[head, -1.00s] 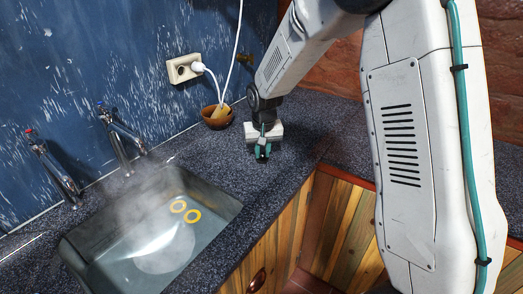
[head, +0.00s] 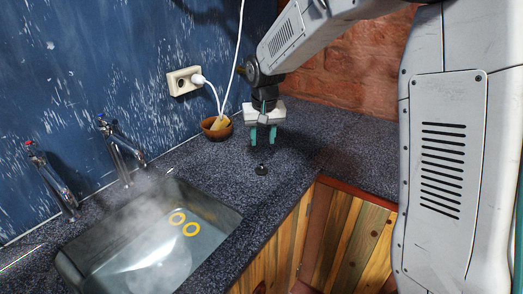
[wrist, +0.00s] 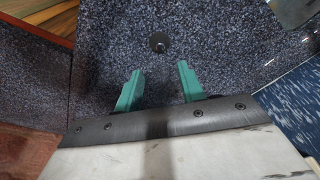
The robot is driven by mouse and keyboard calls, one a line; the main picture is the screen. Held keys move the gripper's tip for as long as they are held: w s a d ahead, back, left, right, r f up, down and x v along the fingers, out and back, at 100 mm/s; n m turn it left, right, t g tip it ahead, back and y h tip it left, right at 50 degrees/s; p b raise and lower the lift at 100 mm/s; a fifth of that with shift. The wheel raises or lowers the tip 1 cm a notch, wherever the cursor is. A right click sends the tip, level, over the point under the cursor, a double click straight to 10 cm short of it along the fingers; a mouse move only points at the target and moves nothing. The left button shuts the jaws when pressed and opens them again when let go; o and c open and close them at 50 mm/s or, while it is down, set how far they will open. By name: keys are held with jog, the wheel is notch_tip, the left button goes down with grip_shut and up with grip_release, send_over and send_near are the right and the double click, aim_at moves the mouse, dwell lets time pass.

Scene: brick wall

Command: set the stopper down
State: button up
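The stopper (head: 261,170) is a small dark round piece resting on the speckled dark countertop, to the right of the sink. In the wrist view the stopper (wrist: 159,42) lies beyond my fingertips, roughly in line with the gap between them, touching neither. My gripper (head: 263,144) is above and behind the stopper in the head view, fingers pointing down. Its two teal fingers (wrist: 158,68) are spread apart with nothing between them.
The sink (head: 70,262) holds steaming water with two yellow rings (head: 184,224) in it. Two taps (head: 120,150) stand behind it. A brown bowl (head: 208,131) with a yellowish item sits near the wall, below a socket (head: 184,81) with a white cable. Counter around the stopper is clear.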

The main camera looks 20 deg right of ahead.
jog(key=s+d+r, duration=0.1)
jog(key=s+r, duration=0.4)
jog(key=s, duration=0.4)
jog(key=s+d+r, duration=0.1)
jog(key=s+r, duration=0.4)
jog(key=s, duration=0.3)
jog(key=s+d+f+n, duration=0.1)
jog(key=s+f, duration=0.1)
jog(key=s, duration=1.7)
jog(key=shift+s+n+g, duration=0.25)
jog(key=shift+n+g, duration=0.05)
jog(key=shift+n, duration=0.1)
jog(key=shift+w, duration=0.1)
